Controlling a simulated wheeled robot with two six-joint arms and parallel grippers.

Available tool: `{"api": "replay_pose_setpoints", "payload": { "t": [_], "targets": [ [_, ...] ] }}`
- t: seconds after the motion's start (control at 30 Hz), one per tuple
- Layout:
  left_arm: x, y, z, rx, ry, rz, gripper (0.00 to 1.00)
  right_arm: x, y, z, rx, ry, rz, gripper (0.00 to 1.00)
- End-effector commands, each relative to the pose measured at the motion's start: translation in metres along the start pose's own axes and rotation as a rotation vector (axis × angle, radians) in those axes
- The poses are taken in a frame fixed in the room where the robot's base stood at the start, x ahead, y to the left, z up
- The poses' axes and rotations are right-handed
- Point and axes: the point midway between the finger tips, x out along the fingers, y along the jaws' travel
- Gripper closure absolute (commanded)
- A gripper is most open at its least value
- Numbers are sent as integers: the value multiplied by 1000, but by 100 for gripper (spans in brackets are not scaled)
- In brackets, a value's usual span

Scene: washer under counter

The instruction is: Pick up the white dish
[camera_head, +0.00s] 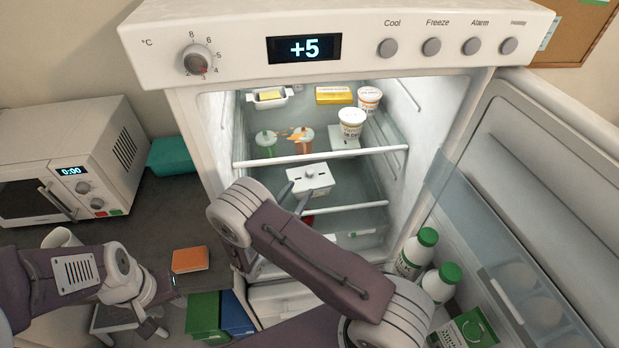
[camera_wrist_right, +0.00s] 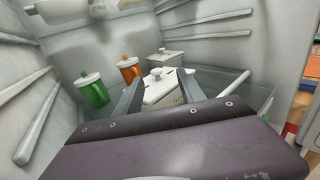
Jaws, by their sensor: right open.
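The white lidded dish (camera_head: 312,180) with a small knob stands on a glass shelf in the open fridge. It also shows in the right wrist view (camera_wrist_right: 160,92), where a second white lidded dish (camera_wrist_right: 166,58) stands behind it. My right gripper (camera_head: 294,195) reaches into the fridge at the near side of the dish. In the right wrist view its open fingers (camera_wrist_right: 160,82) appear on either side of the dish; contact is not clear. My left gripper (camera_head: 148,325) is outside, at lower left, away from the dish; its finger gap is unclear.
A green mug (camera_wrist_right: 92,90) and an orange mug (camera_wrist_right: 130,70) stand left of the dish. The fridge door (camera_head: 500,225) stands open at right with bottles (camera_head: 418,250). A microwave (camera_head: 75,160) is at left.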

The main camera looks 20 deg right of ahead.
Motion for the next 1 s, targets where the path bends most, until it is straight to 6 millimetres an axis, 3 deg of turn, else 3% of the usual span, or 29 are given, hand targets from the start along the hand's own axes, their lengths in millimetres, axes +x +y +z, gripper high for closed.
{"api": "replay_pose_setpoints", "payload": {
  "t": [0.17,0.4,0.6,0.83,1.0],
  "targets": [
    [-2,0,0,0,0,0,64,-6,9,-6,-24,-11,49,53],
    [-16,0,-2,0,0,0,64,28,9,-4,-23,-9,42,53],
    [-18,0,-2,0,0,0,64,37,9,-6,-23,-9,43,53],
    [-35,1,-4,0,0,0,64,77,10,-9,-22,-9,39,53],
    [-35,1,-4,0,0,0,64,86,12,-12,-23,-8,42,53]
  ]
}}
